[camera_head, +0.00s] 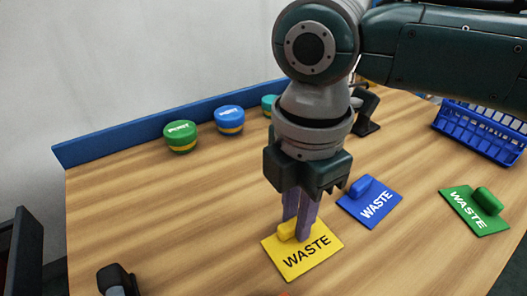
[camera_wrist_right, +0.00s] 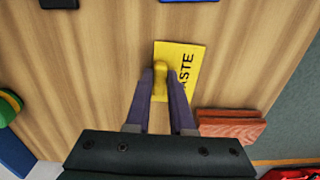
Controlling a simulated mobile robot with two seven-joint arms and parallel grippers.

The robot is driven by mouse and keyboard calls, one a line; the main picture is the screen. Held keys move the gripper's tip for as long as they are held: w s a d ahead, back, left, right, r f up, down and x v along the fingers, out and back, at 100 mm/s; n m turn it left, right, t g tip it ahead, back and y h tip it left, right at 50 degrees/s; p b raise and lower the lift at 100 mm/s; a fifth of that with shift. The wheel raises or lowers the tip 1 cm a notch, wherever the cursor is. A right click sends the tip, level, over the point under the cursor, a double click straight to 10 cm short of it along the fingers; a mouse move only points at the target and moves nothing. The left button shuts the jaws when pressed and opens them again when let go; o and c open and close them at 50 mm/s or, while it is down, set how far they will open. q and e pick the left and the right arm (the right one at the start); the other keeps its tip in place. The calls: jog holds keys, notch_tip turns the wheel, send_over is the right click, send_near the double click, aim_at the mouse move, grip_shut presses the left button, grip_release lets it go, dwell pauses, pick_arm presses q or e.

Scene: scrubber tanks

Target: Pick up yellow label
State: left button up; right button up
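The yellow label (camera_head: 318,262), a flat plate marked WASTE with a raised yellow handle, lies flat on the table. It also shows in the right wrist view (camera_wrist_right: 192,58). My right gripper (camera_head: 297,232) points down over it, one finger on each side of the handle. In the right wrist view the gripper (camera_wrist_right: 161,84) has the handle between its fingertips with little or no gap. I cannot tell whether the fingers press on it. Part of the handle is hidden by the fingers. I see no left gripper.
A blue label (camera_head: 362,212) and a green label (camera_head: 460,214) lie to the right. A green pot (camera_head: 180,140) and a blue pot (camera_head: 230,122) stand at the back. A blue basket (camera_head: 465,125) is at the right. A reddish block (camera_wrist_right: 232,130) lies near the yellow label.

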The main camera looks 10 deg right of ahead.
grip_shut()
jog(key=shift+r, duration=0.1)
